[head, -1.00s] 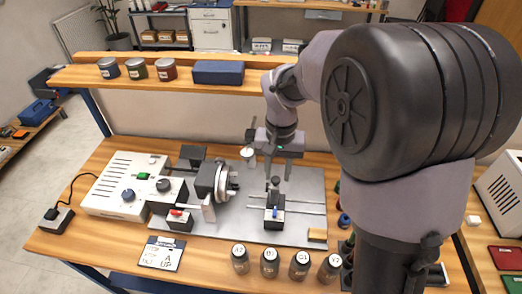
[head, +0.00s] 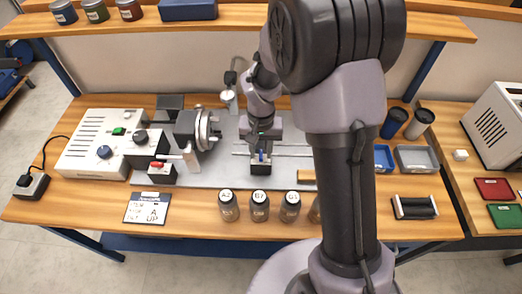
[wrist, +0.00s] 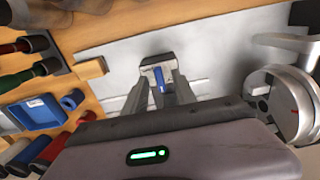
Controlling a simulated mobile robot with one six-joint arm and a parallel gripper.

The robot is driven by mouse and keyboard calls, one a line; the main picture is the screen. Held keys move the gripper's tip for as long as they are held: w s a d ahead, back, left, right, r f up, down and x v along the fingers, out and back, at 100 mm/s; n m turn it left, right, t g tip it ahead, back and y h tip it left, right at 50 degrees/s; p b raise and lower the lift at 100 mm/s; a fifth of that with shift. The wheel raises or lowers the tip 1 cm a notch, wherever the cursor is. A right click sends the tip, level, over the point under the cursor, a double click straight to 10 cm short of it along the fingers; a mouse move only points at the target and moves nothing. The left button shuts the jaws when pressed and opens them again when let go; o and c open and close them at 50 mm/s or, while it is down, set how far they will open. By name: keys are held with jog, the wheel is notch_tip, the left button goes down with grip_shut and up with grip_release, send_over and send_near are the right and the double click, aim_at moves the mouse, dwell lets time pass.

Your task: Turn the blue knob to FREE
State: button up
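A small block with a dark body and a light top (head: 261,169) stands on the grey metal plate (head: 215,176). A narrow blue knob (head: 261,157) sits on top of it; it also shows in the wrist view (wrist: 158,88). My gripper (head: 261,153) points down over this block. In the wrist view its two fingers (wrist: 159,97) are apart, one on each side of the blue knob; I cannot tell whether they touch it. A second, round blue knob (head: 104,152) is on the white control box (head: 85,143) at the left. No FREE mark is readable.
A round chuck (head: 203,130) stands left of my gripper, and a red-topped switch block (head: 160,172) is in front of it. Several labelled jars (head: 259,206) line the front edge. A wood block (head: 307,176) lies to the right, beyond it blue (head: 383,157) and grey trays (head: 417,158).

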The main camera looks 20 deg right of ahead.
grip_shut()
jog(key=shift+m, duration=0.3)
jog(key=m+b, duration=0.1)
jog(key=m, duration=0.2)
jog(key=shift+m, duration=0.4)
jog(key=m+b, duration=0.2)
jog(key=m, duration=0.2)
jog(key=shift+m, duration=0.3)
jog(key=m+b, duration=0.1)
jog(key=m, duration=0.3)
jog(key=m+b, duration=0.2)
jog(key=m, duration=0.2)
jog(key=shift+m, duration=0.6)
